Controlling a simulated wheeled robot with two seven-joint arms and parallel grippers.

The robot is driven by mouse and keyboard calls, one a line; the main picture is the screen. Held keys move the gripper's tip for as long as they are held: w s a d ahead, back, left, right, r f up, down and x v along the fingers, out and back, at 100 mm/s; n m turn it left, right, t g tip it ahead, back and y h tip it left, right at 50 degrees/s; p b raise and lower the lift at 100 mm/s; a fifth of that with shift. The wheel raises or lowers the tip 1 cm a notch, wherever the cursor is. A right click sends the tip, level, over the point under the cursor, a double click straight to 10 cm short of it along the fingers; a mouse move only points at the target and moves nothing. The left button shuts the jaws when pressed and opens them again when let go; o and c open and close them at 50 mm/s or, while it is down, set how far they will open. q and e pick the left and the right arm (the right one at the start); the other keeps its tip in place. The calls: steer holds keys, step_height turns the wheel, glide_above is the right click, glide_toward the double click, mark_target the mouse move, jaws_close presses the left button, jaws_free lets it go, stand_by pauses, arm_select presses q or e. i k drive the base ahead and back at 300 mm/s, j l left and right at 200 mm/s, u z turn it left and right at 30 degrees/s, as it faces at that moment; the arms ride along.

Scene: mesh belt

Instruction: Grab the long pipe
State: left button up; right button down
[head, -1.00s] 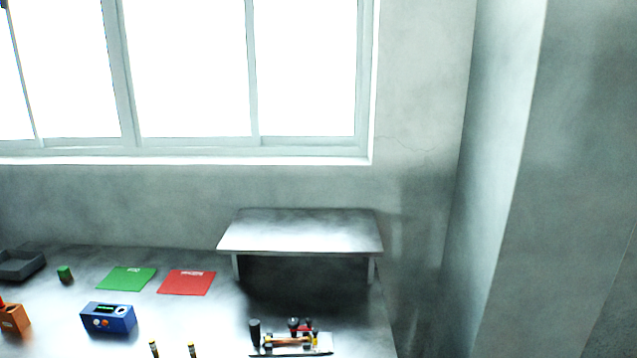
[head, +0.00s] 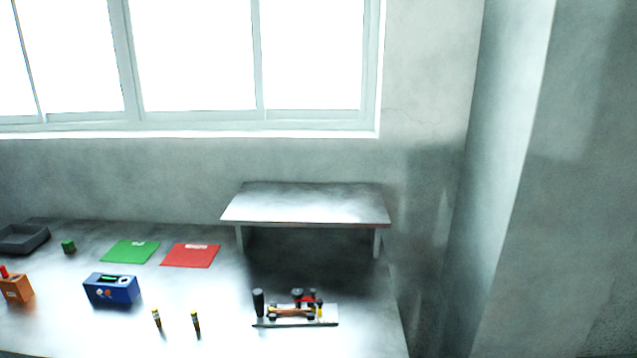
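No thing in the head view is plainly a long pipe. The nearest in shape is a short orange-brown bar (head: 291,312) lying lengthwise on a light plate fixture (head: 328,316) near the table's front right. Black and red parts (head: 305,296) stand behind the bar, and a dark upright cylinder (head: 258,302) stands at the fixture's left end. Two small upright dark sticks with yellow tops (head: 156,318) (head: 196,322) stand left of the fixture. Neither of my grippers is in view.
A raised grey shelf (head: 305,205) stands behind the fixture. A blue box (head: 111,289), green mat (head: 130,251), red mat (head: 190,256), small green block (head: 68,246), orange holder (head: 16,288) and dark tray (head: 22,239) are to the left. The table's right edge is near the fixture.

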mark_target(313, 309)
steer(key=j+z, duration=0.35)
steer(key=k+j+z, duration=0.1)
steer(key=j+z, duration=0.3)
steer(key=k+j+z, duration=0.1)
steer(key=j+z, duration=0.25)
steer(key=l, duration=0.1)
